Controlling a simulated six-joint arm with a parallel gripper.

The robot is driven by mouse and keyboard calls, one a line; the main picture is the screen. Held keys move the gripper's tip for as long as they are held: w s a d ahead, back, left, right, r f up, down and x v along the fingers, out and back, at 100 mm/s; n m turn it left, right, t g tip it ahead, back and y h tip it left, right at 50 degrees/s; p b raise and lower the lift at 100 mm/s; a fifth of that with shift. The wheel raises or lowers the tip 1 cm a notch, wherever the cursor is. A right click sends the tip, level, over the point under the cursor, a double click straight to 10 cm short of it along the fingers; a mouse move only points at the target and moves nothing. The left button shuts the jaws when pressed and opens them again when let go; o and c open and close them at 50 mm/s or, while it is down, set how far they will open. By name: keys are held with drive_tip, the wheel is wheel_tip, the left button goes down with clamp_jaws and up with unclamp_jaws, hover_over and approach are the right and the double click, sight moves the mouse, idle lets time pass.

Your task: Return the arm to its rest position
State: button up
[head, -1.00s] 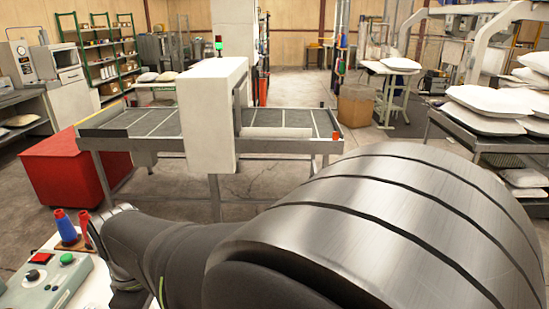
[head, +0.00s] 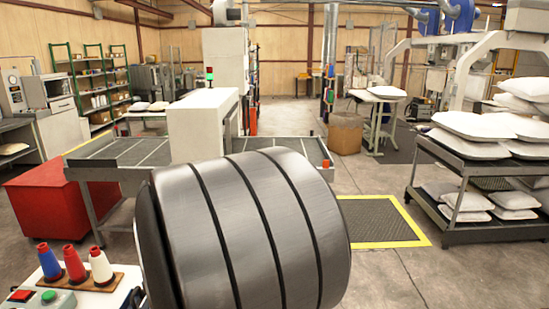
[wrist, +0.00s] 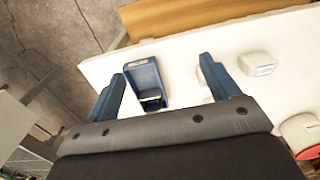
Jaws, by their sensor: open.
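My gripper (wrist: 162,68) shows in the wrist view with its two blue fingers spread wide apart and nothing held between them. It is above a white tabletop (wrist: 205,48). A small blue tray (wrist: 146,80) lies on that tabletop and appears between the fingers from this angle; it looks apart from them. A large grey banded link of my arm fills the lower middle of the head view. My gripper is not visible in the head view.
A rack of red, white and blue thread cones (head: 75,265) and a control box (head: 40,300) are at lower left. A conveyor table (head: 130,152), red bin (head: 45,200) and pillow cart (head: 480,155) stand beyond. A small white box (wrist: 258,64) is right of the fingers.

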drive_tip(key=w+d, duration=0.4)
drive_tip(key=w, duration=0.4)
drive_tip(key=a+f, duration=0.4)
drive_tip(key=a, duration=0.2)
drive_tip(key=shift+s, duration=0.4)
